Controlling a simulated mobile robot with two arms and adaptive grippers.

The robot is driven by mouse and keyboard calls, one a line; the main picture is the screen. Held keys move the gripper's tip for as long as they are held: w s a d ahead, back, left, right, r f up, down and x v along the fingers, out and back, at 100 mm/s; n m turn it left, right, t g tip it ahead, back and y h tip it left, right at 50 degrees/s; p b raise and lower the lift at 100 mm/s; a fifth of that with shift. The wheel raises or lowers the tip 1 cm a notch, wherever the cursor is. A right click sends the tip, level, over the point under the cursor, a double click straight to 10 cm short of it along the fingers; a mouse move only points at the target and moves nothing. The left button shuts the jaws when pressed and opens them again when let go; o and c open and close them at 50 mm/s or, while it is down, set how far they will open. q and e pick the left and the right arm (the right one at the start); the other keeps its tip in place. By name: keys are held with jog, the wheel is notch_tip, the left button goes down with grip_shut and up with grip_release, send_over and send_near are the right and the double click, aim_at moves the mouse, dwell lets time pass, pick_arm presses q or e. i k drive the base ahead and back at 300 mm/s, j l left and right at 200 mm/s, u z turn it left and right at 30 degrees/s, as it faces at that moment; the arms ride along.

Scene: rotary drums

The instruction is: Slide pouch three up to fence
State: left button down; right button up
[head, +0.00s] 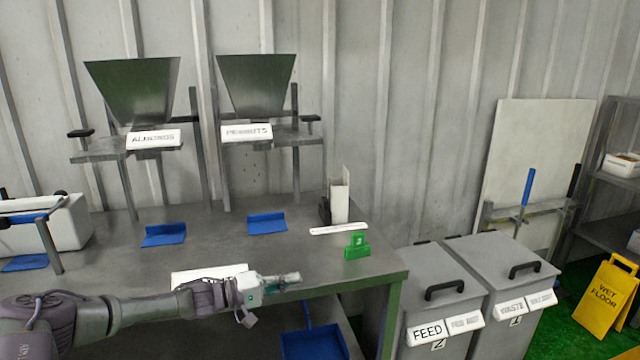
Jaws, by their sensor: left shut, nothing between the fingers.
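My left gripper (289,279) reaches in from the left, low over the front of the grey table. Its fingers are shut with nothing between them. A small green block with a pale mark (356,247) stands near the table's right end, to the right of and beyond the gripper, apart from it. A white strip (338,229) lies just behind the block, and a white upright piece (340,195) stands behind the strip. I cannot tell which piece is the fence, and no pouch can be made out for certain. My right gripper is out of view.
Two metal hoppers (133,88) (257,82) stand at the back over blue pieces (164,235) (267,223) on the table (225,240). A white sheet (190,277) lies partly behind my arm. Grey bins (440,267) and a yellow wet-floor sign (606,297) are at right.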

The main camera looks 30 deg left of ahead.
aim_at(338, 194)
jog(key=i+j, duration=1.35)
jog(key=j, duration=0.25)
